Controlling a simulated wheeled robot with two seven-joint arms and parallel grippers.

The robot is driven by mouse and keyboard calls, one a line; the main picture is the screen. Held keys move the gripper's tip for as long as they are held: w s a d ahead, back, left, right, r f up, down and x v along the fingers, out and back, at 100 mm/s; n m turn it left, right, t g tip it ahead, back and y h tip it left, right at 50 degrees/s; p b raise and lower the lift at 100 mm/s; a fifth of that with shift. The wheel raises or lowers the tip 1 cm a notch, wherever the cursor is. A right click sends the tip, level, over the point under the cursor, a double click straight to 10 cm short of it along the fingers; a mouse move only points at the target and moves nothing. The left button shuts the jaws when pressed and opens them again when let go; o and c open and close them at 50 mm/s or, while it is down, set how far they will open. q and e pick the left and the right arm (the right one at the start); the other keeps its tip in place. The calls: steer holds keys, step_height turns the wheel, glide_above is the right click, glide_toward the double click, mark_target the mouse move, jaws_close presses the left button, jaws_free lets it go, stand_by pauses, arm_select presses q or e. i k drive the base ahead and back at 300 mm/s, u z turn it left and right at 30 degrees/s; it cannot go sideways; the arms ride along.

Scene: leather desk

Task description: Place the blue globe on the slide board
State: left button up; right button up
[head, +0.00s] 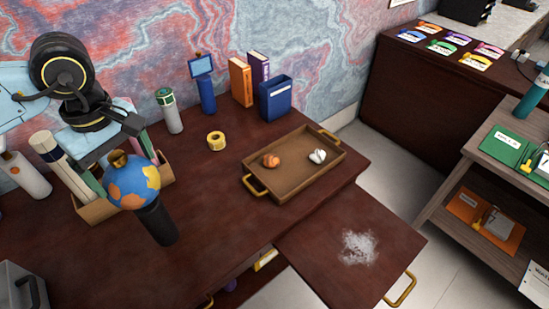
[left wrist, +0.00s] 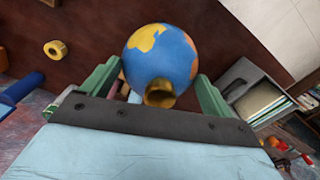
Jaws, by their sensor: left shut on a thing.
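The blue globe (head: 134,186), with orange and yellow land patches and a brass cap, is at the left of the head view. My left gripper (head: 122,166) is shut on it from above. In the left wrist view the globe (left wrist: 160,55) sits between the green fingers of my left gripper (left wrist: 158,88), brass cap towards the camera. A dark cylinder (head: 158,224) shows just below the globe; I cannot tell whether they touch. The slide board (head: 320,235) sticks out from the desk's right front, with a brass handle and a white powdery patch. My right gripper is not in view.
A brown tray (head: 290,190) with an orange and a white item lies on the desk (head: 215,185). A yellow tape roll (head: 216,140), a blue bin (head: 275,98) and books (head: 240,82) stand behind. The slide board is clear apart from the patch.

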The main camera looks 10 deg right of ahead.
mark_target(353, 242)
steer(key=k, duration=0.5)
steer(key=z, duration=1.3)
steer(key=i, duration=0.55)
